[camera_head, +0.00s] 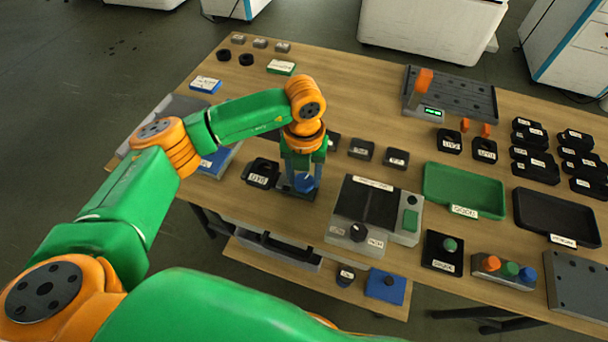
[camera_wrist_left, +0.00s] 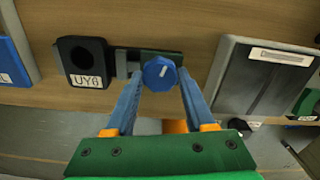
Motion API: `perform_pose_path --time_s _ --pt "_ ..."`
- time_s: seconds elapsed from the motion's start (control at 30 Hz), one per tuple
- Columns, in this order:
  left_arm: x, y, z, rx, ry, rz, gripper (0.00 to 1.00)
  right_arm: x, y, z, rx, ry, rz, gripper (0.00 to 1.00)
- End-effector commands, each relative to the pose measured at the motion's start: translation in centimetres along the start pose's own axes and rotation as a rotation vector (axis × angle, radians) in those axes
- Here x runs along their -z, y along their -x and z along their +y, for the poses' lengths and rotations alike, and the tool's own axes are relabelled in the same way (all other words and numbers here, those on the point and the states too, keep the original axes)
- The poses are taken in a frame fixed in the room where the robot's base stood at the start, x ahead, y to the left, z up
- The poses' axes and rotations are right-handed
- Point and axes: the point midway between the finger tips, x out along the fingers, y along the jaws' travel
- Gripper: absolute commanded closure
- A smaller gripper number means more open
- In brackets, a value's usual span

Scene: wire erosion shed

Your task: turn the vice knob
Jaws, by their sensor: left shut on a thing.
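The vice knob (camera_wrist_left: 159,73) is blue and faceted, with a white pointer line, and shows in the middle of the left wrist view. It sits on a small dark green vice (camera_wrist_left: 122,62) with a grey jaw to the left of the knob. My left gripper (camera_wrist_left: 160,80) has its two blue fingers on either side of the knob and is shut on it. In the head view the left gripper (camera_head: 304,184) points down over the vice, and the knob is partly hidden by the fingers. My right gripper is not in view.
A black labelled block (camera_head: 261,173) stands close to the left of the vice. A grey control box with a dark panel (camera_head: 370,205) stands to the right. Small dark blocks (camera_head: 361,149) lie behind. The table's front edge is near; bare wood lies toward the back.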

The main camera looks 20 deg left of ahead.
Motion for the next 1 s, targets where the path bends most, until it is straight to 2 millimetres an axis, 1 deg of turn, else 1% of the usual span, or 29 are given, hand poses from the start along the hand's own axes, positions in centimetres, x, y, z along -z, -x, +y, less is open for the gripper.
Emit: perform_pose_path --time_s 0.2,0.4,0.7,1.0 --pt "0.03 -0.06 -0.02 0.0 0.145 0.001 1.0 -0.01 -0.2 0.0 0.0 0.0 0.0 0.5" --pt "0.02 -0.04 -0.03 0.001 0.236 0.001 1.0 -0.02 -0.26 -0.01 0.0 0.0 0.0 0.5" --pt "0.02 -0.02 -0.02 0.0 0.294 0.001 1.0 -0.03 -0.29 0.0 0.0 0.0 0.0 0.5" --pt "0.01 -0.02 -0.01 0.0 0.299 0.001 1.0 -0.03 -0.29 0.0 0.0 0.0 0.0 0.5"
